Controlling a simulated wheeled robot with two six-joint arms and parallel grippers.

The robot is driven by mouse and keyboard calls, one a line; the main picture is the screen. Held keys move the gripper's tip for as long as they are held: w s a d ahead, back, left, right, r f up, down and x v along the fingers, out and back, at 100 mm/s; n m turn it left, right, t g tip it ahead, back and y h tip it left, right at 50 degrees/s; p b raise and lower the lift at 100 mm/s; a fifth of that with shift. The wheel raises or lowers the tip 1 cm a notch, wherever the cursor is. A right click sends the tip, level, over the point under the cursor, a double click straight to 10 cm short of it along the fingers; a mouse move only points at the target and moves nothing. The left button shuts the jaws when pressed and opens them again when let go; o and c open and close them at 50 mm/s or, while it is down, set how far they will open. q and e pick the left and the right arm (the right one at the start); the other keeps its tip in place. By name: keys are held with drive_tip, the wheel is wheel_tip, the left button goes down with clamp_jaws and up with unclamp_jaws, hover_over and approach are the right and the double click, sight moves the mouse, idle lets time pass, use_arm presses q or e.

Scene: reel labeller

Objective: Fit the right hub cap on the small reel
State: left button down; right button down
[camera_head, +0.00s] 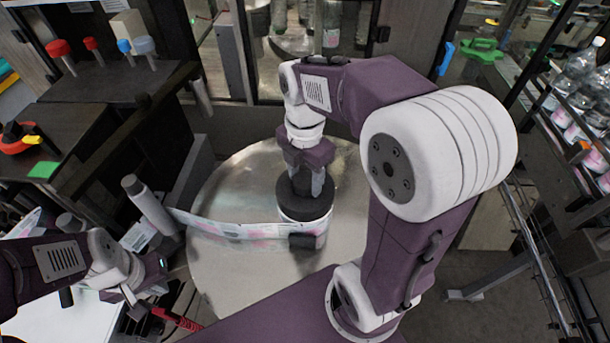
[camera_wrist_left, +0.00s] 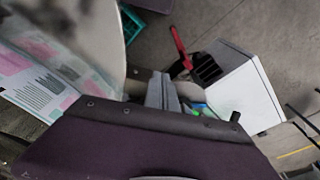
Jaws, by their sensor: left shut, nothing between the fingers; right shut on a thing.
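The small reel (camera_head: 303,213) stands on the round metal table, with a pink and white label band around its side and a dark top. My right gripper (camera_head: 308,184) points down over the middle of this top and is shut on a dark piece, apparently the hub cap (camera_head: 303,177). The fingers hide much of it, so I cannot tell whether it is seated. My left gripper (camera_head: 136,306) is at the lower left, away from the reel. Its fingers (camera_wrist_left: 164,92) are shut and empty in the left wrist view.
The label web (camera_head: 235,229) runs left from the reel to a grey roller post (camera_head: 150,205). A small dark roller (camera_head: 302,241) sits in front of the reel. The round metal table (camera_head: 240,275) is bare at the front. Bottles (camera_head: 578,68) stand at the right.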

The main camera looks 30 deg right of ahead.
drive_tip(key=shift+c, duration=2.4)
unclamp_jaws()
drive_tip(key=shift+r, duration=0.15)
wheel_tip(320, 180, up, 9)
drive_tip(key=shift+f, duration=0.1)
